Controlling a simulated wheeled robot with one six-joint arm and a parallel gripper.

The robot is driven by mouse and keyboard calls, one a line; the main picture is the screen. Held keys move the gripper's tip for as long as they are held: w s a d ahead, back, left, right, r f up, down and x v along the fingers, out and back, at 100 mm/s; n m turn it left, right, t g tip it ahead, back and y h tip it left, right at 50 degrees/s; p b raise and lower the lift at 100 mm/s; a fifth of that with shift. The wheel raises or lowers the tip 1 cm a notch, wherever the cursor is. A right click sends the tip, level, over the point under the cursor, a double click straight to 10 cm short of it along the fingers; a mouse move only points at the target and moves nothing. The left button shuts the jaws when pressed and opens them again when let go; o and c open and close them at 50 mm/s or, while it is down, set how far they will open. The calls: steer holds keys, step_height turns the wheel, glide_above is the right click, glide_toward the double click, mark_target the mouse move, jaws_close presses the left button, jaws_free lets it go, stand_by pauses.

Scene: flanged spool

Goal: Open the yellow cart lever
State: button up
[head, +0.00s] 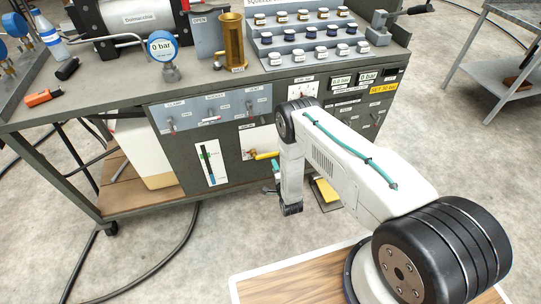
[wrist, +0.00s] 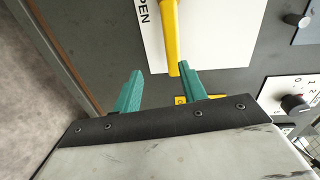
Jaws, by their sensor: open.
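The yellow lever (head: 267,155) sits on a brass valve on a white plate (head: 257,141) on the front of the grey cart. In the head view it lies roughly level, pointing right. In the wrist view the yellow lever (wrist: 171,38) hangs from the top edge, with its tip just beyond my gripper (wrist: 160,84) and closer to the right finger. The two green fingers are apart with nothing between them. Whether the right finger touches the lever I cannot tell. In the head view my gripper (head: 273,178) is partly hidden by my arm, just below the lever.
The cart front carries grey switches (head: 210,111), a black-and-green level plate (head: 209,162) and dials (head: 303,88) near the lever. A yellow pedal (head: 327,190) is low behind my arm. Gauges, a brass cylinder (head: 232,42) and several jars stand on top. Floor in front is partly clear.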

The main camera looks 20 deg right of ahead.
mark_target(271, 156)
steer(key=shift+m+t, duration=0.4)
steer(key=shift+t, duration=0.2)
steer(key=w, duration=0.2)
steer(key=w+r, duration=0.1)
steer(key=w, duration=0.4)
steer(key=shift+w+r, duration=0.15)
steer(key=shift+w, duration=0.15)
jaws_close()
steer(key=shift+d, duration=0.1)
